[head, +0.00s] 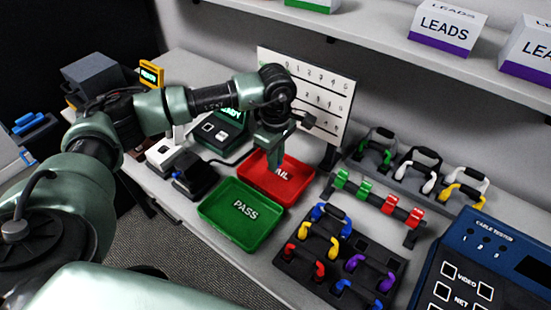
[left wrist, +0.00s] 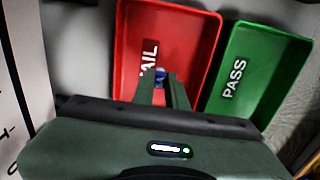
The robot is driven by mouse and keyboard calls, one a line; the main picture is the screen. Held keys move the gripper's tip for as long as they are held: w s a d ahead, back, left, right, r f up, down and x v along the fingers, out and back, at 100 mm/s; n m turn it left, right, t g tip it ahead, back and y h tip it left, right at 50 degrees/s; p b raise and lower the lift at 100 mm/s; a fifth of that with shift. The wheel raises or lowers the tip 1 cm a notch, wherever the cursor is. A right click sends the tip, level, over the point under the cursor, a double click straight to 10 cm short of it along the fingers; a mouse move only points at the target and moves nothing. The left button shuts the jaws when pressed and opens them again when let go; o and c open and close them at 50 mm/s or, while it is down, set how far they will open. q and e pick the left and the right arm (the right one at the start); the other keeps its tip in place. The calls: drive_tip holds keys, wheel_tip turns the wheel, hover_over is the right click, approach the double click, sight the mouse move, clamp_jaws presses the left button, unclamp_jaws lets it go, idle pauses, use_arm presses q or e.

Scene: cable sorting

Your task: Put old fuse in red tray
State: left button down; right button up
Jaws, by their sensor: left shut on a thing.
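The red tray (head: 291,190), lettered FAIL but partly covered by my gripper in the head view, lies on the bench behind the green PASS tray (head: 220,215). In the left wrist view the red tray (left wrist: 190,35) is ahead of my fingers. My left gripper (head: 270,150) points down over the red tray. It is shut on a small blue and white piece, seemingly the old fuse (left wrist: 160,74), which shows between the fingertips in the left wrist view. The fuse is hidden in the head view. I cannot tell its height above the tray floor. My right gripper is not in view.
A numbered white board (head: 330,85) stands behind the red tray. A rack with green and red clips (head: 378,198) is to the right. A dark holder with coloured cables (head: 310,262) and a blue cable tester (head: 475,262) are nearer right. Small devices (head: 195,178) are left.

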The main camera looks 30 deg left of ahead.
use_arm(q)
drive_tip(key=shift+b, duration=0.5)
idle(0.8)
drive_tip(key=shift+f+b, duration=0.5)
drive_tip(key=shift+b, duration=0.1)
idle(0.8)
drive_tip(key=shift+f+b, duration=0.45)
drive_tip(key=shift+b, duration=0.25)
idle(0.4)
drive_tip(key=c, duration=0.8)
unclamp_jaws()
drive_tip(key=shift+r+p, duration=2.15)
drive_tip(key=shift+r, duration=1.9)
drive_tip(key=shift+r, duration=0.1)
